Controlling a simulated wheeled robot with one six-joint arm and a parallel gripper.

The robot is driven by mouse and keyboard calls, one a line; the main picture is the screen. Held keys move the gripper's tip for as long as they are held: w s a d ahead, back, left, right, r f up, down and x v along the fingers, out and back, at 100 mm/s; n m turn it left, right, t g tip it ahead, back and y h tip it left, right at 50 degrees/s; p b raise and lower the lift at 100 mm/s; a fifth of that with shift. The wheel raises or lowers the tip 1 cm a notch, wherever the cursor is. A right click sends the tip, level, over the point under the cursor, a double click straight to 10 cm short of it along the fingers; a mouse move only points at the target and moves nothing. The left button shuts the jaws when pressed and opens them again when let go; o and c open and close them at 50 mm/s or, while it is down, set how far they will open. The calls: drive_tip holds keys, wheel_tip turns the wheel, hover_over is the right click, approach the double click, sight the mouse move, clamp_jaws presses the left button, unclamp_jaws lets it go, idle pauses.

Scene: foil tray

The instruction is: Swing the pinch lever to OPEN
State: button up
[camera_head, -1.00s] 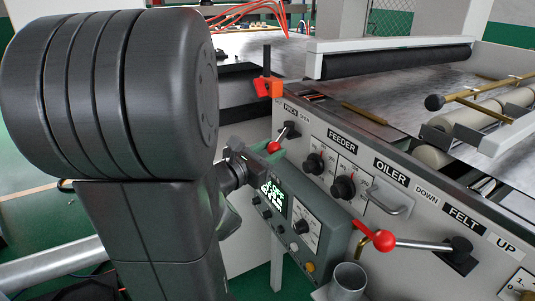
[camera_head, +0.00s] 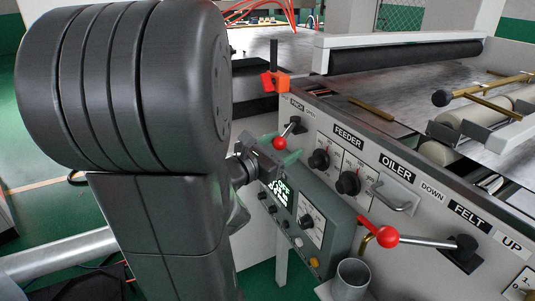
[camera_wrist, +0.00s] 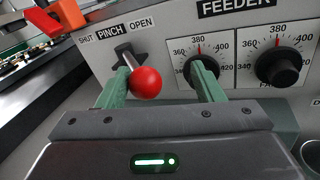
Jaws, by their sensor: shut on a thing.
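The pinch lever, a short lever with a red ball knob (camera_head: 280,143), sits on the grey machine panel below the PINCH and OPEN labels. In the wrist view the red knob (camera_wrist: 146,82) hangs below its dark slot, between the SHUT and OPEN labels. My gripper (camera_head: 282,156) is at the knob, its green fingers partly hidden by its own body. In the wrist view my gripper (camera_wrist: 163,72) has one finger on each side of the knob. The knob overlaps the left finger; a gap shows toward the right finger. The gripper is shut on the lever, though its contact is unclear.
The feeder dials (camera_head: 347,182) are just right of the gripper; one dial (camera_wrist: 201,70) is behind the right finger. A green control box (camera_head: 312,215) stands below. A larger red-knobbed lever (camera_head: 385,237) and a grey cup (camera_head: 351,280) are at lower right.

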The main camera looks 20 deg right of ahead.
drive_tip(key=v, duration=1.3)
drive_tip(key=shift+s+a+p, duration=0.3)
drive_tip(key=shift+p, duration=0.1)
drive_tip(key=shift+d, duration=0.1)
drive_tip(key=shift+b+x, duration=0.35)
drive_tip(key=shift+x, duration=4.8)
drive_tip(key=shift+w, duration=0.2)
drive_tip(key=shift+s, duration=0.1)
